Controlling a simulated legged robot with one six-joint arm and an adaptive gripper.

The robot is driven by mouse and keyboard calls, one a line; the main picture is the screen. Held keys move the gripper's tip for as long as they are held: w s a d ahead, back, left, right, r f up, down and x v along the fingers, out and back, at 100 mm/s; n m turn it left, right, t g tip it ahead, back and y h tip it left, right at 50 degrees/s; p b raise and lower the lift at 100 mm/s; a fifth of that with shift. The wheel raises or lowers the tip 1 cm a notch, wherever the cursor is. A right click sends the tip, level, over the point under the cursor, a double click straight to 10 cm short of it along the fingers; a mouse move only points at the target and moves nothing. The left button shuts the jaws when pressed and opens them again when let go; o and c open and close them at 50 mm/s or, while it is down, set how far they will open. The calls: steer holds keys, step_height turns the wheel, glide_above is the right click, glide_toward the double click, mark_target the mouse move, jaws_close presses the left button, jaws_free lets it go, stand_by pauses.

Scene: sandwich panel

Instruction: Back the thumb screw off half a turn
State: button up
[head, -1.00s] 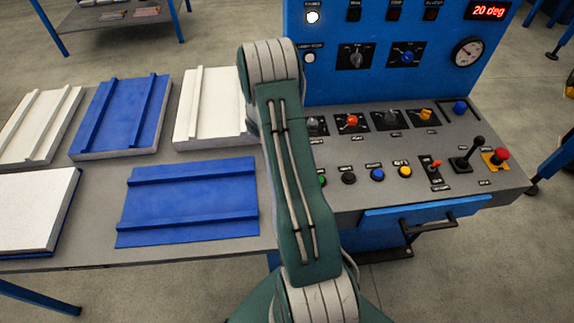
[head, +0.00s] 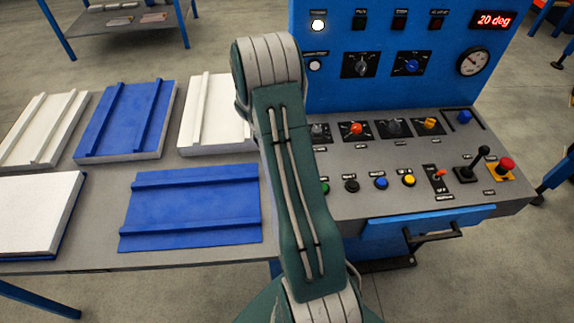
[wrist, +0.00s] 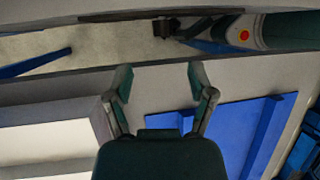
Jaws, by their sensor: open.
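I cannot single out the thumb screw by its shape. My arm hides part of the console's left end. In the wrist view my gripper (wrist: 158,84) is open, with nothing between its fingers. It shows over the grey table (wrist: 160,95), between a white panel and a blue one. In the head view my gripper is hidden behind my arm.
Blue panels (head: 190,207) and white panels (head: 40,205) lie on the table at left. A red mushroom button (head: 505,165) and black lever (head: 478,160) stand at the console's right.

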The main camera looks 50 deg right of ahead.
steer(key=shift+v, duration=1.7)
steer(key=s+a+r+m+t, duration=0.3)
steer(key=a+r+m+t, duration=0.2)
steer(key=a+r, duration=1.3)
steer(key=s+a+r+m+t+y, duration=0.1)
steer(key=s+a+r+m+t, duration=0.1)
steer(key=s+a+r, duration=0.2)
steer(key=s+a+r+m+t+y, duration=0.1)
steer(key=s+a+r+m+t, duration=0.2)
steer(key=s+a, duration=0.4)
steer(key=s+r, duration=0.1)
steer(key=s, duration=0.2)
steer(key=shift+r, duration=0.25)
